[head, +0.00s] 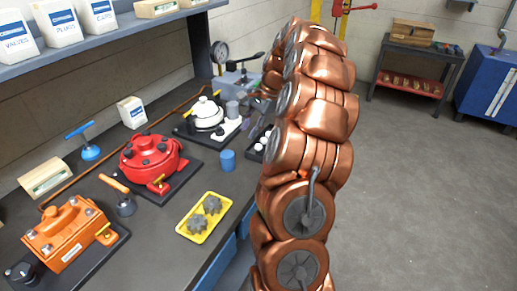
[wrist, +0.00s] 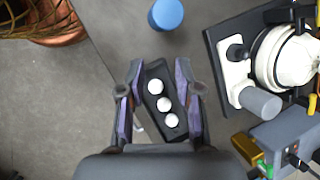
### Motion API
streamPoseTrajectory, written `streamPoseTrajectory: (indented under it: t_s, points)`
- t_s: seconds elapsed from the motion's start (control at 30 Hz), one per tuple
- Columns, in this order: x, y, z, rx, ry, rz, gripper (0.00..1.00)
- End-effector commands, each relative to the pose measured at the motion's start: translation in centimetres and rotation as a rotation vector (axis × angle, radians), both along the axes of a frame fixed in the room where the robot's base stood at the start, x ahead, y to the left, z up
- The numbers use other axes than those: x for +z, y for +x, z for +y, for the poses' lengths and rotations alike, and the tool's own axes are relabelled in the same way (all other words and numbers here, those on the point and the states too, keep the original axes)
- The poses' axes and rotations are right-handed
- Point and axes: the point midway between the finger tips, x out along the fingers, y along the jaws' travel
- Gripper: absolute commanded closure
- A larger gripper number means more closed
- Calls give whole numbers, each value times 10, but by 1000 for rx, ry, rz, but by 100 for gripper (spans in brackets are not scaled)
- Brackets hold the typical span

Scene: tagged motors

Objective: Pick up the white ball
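Three white balls sit in a row in a small black tray (wrist: 153,72): a far ball (wrist: 156,87), a middle ball (wrist: 164,104) and a near ball (wrist: 171,120). My gripper (wrist: 159,78) is open and empty, with one finger on each side of the tray in the wrist view. Its height above the balls is hard to tell. In the head view the white balls (head: 261,143) show just left of my copper arm, which hides part of the tray and most of my gripper.
A blue cylinder (wrist: 166,14) stands near the tray, also seen in the head view (head: 227,160). A white motor (wrist: 285,58) on a black base is at the right, with a grey cylinder (wrist: 260,102) beside it. A red motor (head: 152,158) and yellow tray (head: 204,218) are on the bench.

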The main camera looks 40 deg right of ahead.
Motion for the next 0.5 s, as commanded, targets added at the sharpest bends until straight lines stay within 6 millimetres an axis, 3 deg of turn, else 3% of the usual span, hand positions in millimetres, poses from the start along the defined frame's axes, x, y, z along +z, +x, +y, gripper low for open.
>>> streamPoseTrajectory:
  t_s: [0.03,0.2,0.33,0.5]
  points:
    - [-7,-2,-20,-56,6,3,66]
    - [-20,-11,-61,-180,26,16,66]
    - [-23,-14,-73,-219,31,20,66]
    - [-32,-12,-70,-222,35,22,66]
